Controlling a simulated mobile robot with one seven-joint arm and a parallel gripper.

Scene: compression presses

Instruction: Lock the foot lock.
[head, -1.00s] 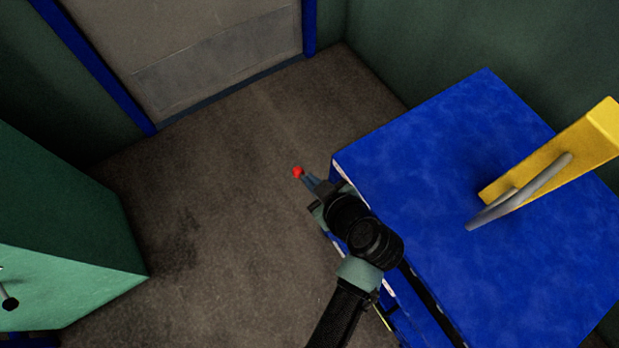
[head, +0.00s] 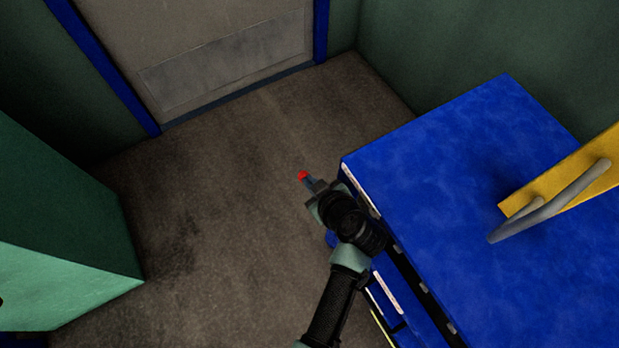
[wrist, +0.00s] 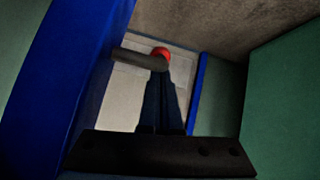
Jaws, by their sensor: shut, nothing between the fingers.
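A grey lever (wrist: 137,60) with a red ball knob (wrist: 160,52) sticks out from the side of the blue cabinet in the wrist view; it appears to be the foot lock. The red knob also shows in the head view (head: 303,175), just off the cabinet's near-left corner. My gripper (wrist: 163,80) is shut, with its dark fingertips at or right beside the knob and the lever's end. I cannot tell whether they touch. In the head view my gripper (head: 312,184) is beside the cabinet, and the lever's rod is mostly hidden.
The blue cabinet (head: 430,160) stands right beside my arm, with a yellow arm and grey handle (head: 545,205) over its top. A green box-like body (head: 60,225) stands at left. The floor (head: 230,170) between them is clear up to the door (head: 215,60).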

